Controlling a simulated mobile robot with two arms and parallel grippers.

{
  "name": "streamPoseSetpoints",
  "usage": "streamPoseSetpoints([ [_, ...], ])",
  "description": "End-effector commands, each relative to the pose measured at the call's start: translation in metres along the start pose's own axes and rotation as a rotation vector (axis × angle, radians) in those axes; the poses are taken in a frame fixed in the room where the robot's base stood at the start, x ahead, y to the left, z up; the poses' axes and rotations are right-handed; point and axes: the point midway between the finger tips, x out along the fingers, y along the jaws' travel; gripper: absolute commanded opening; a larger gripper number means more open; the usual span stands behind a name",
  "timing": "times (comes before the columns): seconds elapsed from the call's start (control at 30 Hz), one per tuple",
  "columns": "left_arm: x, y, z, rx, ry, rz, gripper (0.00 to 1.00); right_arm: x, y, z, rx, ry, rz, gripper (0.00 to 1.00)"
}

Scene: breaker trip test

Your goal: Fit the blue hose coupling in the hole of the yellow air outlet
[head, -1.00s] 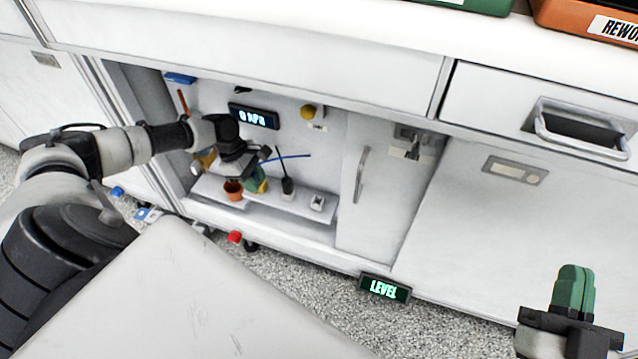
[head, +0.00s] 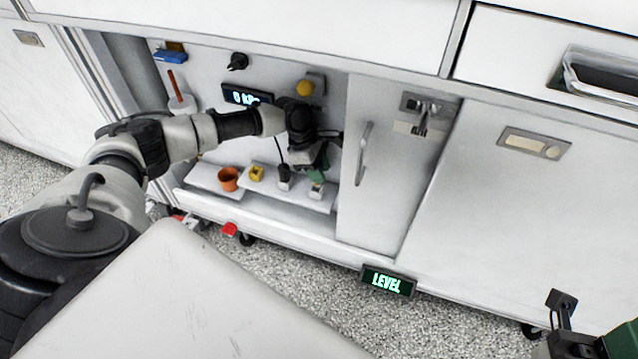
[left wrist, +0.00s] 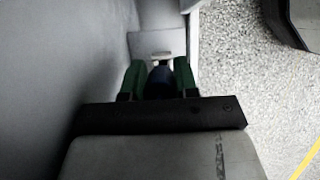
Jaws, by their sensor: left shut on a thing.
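My left gripper (head: 317,168) is low in the open bay, with its green fingers just over a small white block (head: 316,190) at the shelf's right end. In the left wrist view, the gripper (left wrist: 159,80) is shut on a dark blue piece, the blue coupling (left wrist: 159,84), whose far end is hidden. A small yellow block (head: 256,173) on the shelf, apparently the air outlet, stands left of the gripper and apart from it. My right gripper (head: 595,346) is cut off at the bottom right corner.
An orange pot (head: 229,179) and a dark upright piece (head: 284,178) also stand on the shelf. A yellow round knob (head: 305,88) and a lit display (head: 247,96) are on the back wall. A cabinet door with a handle (head: 363,153) bounds the bay at right.

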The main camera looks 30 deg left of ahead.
Motion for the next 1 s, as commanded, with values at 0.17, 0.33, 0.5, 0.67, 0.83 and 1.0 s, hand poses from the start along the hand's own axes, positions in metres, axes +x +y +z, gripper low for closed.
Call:
streamPoseSetpoints([
  [0.17,0.016,0.0,-0.007,0.001,0.001,-0.001,0.06,-0.008,0.0,0.003,-0.001,0.007,-0.003,0.0],
  [0.33,0.032,0.0,-0.013,-0.001,0.0,-0.002,0.06,-0.003,0.001,0.004,-0.002,0.011,-0.006,0.0],
  [0.5,0.039,0.0,-0.017,0.001,-0.001,0.001,0.06,-0.009,0.0,0.002,-0.001,-0.002,0.0,0.0],
  [0.67,0.04,0.0,-0.017,0.001,0.0,0.001,0.06,-0.009,0.0,0.002,-0.001,-0.002,0.0,0.0],
  [0.83,0.043,0.0,-0.017,0.001,-0.001,0.0,0.37,-0.008,0.0,0.002,0.0,-0.002,0.0,0.0],
  [1.0,0.043,0.0,-0.018,0.001,-0.001,0.0,0.55,-0.008,0.0,0.002,0.0,-0.002,0.0,0.0],
])
